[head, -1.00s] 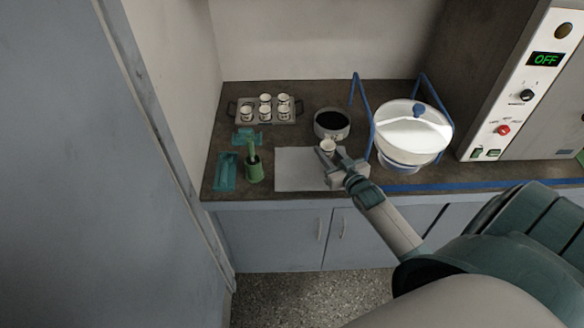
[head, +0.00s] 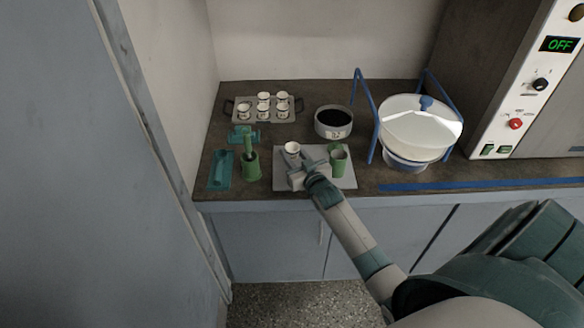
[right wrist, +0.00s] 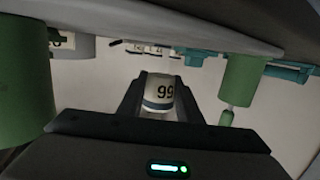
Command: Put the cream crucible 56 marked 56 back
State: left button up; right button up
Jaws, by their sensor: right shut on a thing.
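My right gripper (head: 297,161) is shut on a small cream crucible (head: 292,148) and holds it over the white mat (head: 284,184). In the right wrist view the crucible (right wrist: 159,90) sits between the two fingers. It has a blue band and two dark digits. That view seems inverted; the digits look like 99 as seen, and I cannot read them for certain. My left gripper is not in view.
A green cup (head: 338,162) stands right of my gripper. A green holder (head: 251,168) with a tool, a teal tray (head: 221,172) and a teal item (head: 243,136) lie left. A dark-filled pan (head: 333,122) and white-lidded vessel (head: 417,128) stand behind and right.

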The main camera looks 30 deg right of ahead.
jog(key=shift+a+f, duration=0.1)
jog(key=shift+f, duration=0.05)
notch_tip(320, 180, down, 4)
jog(key=b, duration=0.4)
jog(key=shift+w, duration=0.1)
dwell(0.5)
jog(key=o, duration=1)
jog(key=shift+o, duration=0.2)
